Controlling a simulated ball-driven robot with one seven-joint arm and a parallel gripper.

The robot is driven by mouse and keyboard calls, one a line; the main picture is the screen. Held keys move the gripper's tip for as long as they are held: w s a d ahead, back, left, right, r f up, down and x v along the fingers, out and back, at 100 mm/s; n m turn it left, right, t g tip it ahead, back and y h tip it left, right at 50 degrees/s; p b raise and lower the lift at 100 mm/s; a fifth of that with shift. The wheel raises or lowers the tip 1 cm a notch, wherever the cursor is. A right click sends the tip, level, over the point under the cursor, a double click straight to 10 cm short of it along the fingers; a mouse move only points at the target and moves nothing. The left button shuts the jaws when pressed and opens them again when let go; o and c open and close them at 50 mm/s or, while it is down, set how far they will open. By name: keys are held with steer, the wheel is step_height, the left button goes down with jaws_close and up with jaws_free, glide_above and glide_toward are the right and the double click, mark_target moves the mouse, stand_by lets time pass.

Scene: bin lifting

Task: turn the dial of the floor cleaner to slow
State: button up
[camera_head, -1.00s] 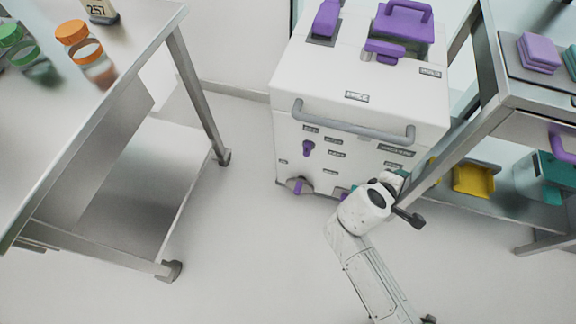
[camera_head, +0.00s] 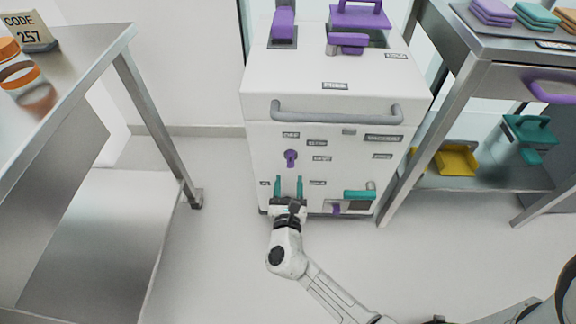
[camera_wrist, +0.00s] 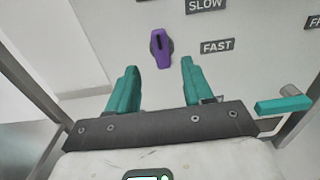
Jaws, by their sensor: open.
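The floor cleaner (camera_head: 330,97) is a white box with a grey handle bar, standing between two metal tables. Its purple dial (camera_head: 290,158) is on the front face, left of several labels. In the wrist view the dial (camera_wrist: 161,47) stands close to upright, with the SLOW label (camera_wrist: 205,5) to its upper right and the FAST label (camera_wrist: 216,46) to its right. My gripper (camera_head: 288,184) is open and empty, its two teal fingers pointing up at the front face below the dial. In the wrist view the dial lies beyond the fingertips (camera_wrist: 160,67), apart from them.
A teal lever (camera_head: 359,194) and a purple piece (camera_head: 337,209) are low on the front face, right of my gripper. A metal table (camera_head: 128,60) stands left, and a metal shelf (camera_head: 482,72) stands close at right. The floor in front is clear.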

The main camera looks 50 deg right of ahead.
mark_target(290, 162)
steer(key=b+x, duration=0.1)
steer(key=x, duration=0.6)
steer(key=shift+w+d, duration=0.15)
steer(key=shift+d, duration=0.15)
jaws_close()
